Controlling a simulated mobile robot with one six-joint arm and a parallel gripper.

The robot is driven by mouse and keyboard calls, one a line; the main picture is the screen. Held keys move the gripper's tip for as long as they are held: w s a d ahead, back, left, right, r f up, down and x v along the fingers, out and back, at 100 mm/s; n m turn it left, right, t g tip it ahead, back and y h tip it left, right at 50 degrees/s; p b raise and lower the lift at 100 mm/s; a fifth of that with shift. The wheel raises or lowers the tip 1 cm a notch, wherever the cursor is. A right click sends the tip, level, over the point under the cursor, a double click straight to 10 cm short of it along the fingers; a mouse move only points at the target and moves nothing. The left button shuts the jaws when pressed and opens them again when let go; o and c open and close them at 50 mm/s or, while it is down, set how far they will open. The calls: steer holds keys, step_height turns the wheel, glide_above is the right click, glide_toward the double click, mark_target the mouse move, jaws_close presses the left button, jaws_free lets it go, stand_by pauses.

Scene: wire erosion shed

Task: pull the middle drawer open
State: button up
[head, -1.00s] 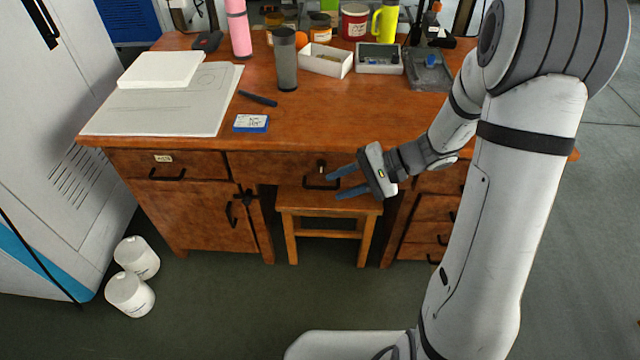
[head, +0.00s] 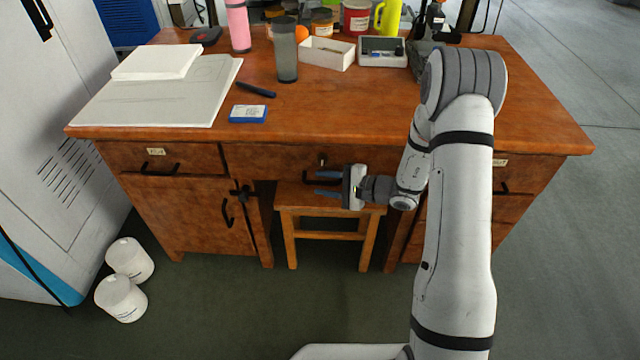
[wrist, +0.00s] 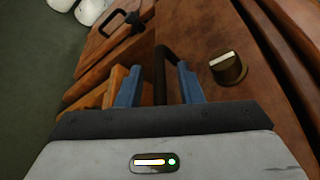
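The middle drawer (head: 270,164) is a wide brown wooden front under the desktop, flush with the desk and shut. Its black bar handle (head: 308,177) is partly hidden by my gripper (head: 328,183) in the head view. In the wrist view the handle (wrist: 160,72) lies between the two blue fingers of my gripper (wrist: 158,85). The fingers stand apart, with a gap to the handle, so my gripper is open around it. A round lock with a pale key slot (wrist: 228,66) sits on the drawer front beside the handle.
A wooden stool (head: 330,222) stands under the middle drawer, just below my gripper. The left drawer (head: 190,158) and a cupboard door (head: 190,212) are to the left. Two white containers (head: 121,298) stand on the floor. The floor before the desk is otherwise clear.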

steer(key=shift+w+a+f, duration=0.1)
steer(key=shift+w+a, duration=0.05)
steer(key=shift+a, duration=0.3)
steer(key=shift+c, duration=0.2)
jaws_close()
